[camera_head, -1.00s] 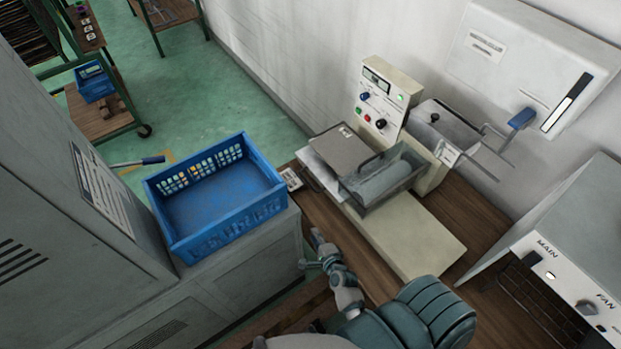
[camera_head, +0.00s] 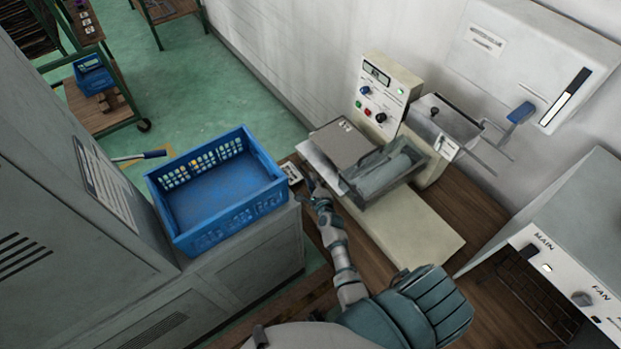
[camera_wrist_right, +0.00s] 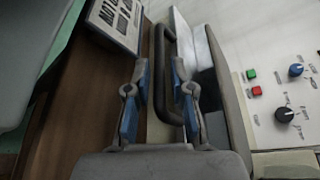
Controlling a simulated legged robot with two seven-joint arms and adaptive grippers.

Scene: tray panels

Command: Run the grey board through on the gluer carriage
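The grey board (camera_head: 342,146) lies flat on the light carriage plate (camera_head: 314,156) of the gluer (camera_head: 405,230), beside the roller trough (camera_head: 385,178). My right gripper (camera_head: 314,184) is at the near left edge of the carriage. In the right wrist view, its blue-padded fingers (camera_wrist_right: 159,80) are open on either side of a black bar handle (camera_wrist_right: 160,45). The handle is between the fingers, with a gap to the left finger; contact with the right one is unclear. The handle is hard to make out in the head view. My left gripper is out of view.
A blue crate (camera_head: 262,200) stands on the grey cabinet (camera_head: 250,250) left of my right arm. The control panel (camera_head: 383,98) rises behind the gluer. A grey unit marked MAIN and FAN (camera_head: 570,265) stands at right. A printed card (camera_wrist_right: 118,22) lies beside the carriage.

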